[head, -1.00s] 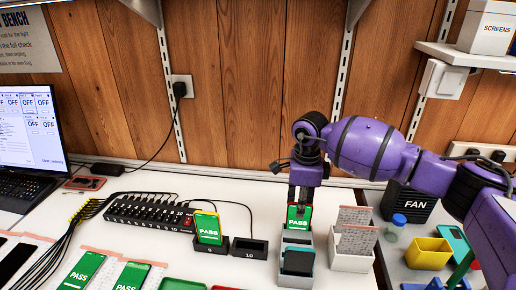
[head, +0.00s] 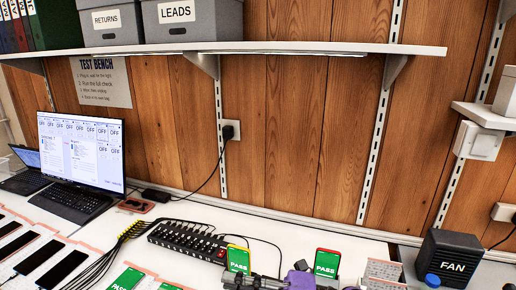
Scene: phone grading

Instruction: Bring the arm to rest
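My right arm shows only as a purple and dark part at the bottom edge of the head view. Dark parts of my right gripper (head: 258,283) reach left from it, low in front of the phones, and are cut off by the frame. Whether the fingers are open or shut is not clear. A phone with a green PASS screen (head: 327,263) stands upright behind the arm, apart from the dark gripper parts. Another PASS phone in a yellow case (head: 238,260) stands to its left. My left gripper is not in view.
A black power strip (head: 185,238) with cables lies left of the phones. A laptop (head: 82,155) stands at the left, with several phones in front. A black FAN box (head: 447,258) is at the right. A shelf (head: 300,47) with grey boxes runs above.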

